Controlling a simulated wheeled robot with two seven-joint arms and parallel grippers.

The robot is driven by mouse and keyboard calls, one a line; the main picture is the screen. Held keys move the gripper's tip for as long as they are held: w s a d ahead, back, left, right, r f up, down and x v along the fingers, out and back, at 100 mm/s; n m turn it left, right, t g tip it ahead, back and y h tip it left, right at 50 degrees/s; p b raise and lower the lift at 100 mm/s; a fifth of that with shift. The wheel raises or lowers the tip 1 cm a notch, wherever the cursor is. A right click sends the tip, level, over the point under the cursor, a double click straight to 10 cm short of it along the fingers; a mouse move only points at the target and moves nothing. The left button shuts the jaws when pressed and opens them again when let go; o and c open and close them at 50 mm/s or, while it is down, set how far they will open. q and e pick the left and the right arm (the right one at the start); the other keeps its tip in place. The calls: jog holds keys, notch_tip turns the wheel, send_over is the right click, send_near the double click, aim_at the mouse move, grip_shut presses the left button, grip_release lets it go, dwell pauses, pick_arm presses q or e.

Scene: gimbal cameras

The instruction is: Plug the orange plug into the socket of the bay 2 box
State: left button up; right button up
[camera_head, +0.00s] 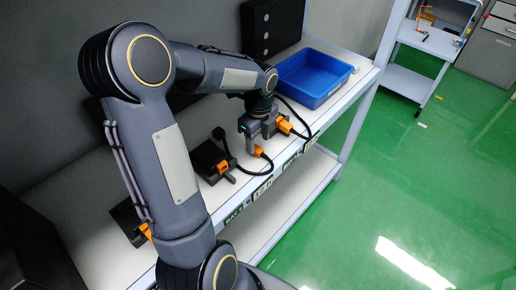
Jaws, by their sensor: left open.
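My left gripper (252,143) points down over the shelf and is open. An orange plug (258,151) shows right at its fingertips, with a black cable curving from it; whether they touch is unclear. A dark box (208,158) with an orange part (222,167) sits to the left of the gripper. Another orange part (284,126) shows just right of the gripper, on a unit partly hidden by it. A further dark box (128,222) with an orange part is partly hidden behind my left arm. The bay labels are too small to read surely. My right gripper is out of view.
A blue bin (313,78) stands at the shelf's far end. A black panel (272,27) stands by the wall. Labels line the shelf's front edge (262,188). Loose black cables lie around the boxes. Green floor (430,180) is open to the right; a rack (425,45) stands beyond.

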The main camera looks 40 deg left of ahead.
aim_at(258, 150)
pick_arm(q)
jog(key=shift+s+f, duration=0.1)
jog(key=shift+f, duration=1.4)
jog(key=shift+c, duration=0.4)
jog(key=c, duration=1)
jog(key=shift+r, duration=0.2)
jog(key=shift+r, duration=0.3)
notch_tip(258, 150, up, 2)
jog(key=shift+r, duration=0.1)
jog(key=s+d+r+b, duration=0.2)
jog(key=s+d+r, duration=0.4)
jog(key=s+r, duration=0.4)
jog(key=s, duration=0.3)
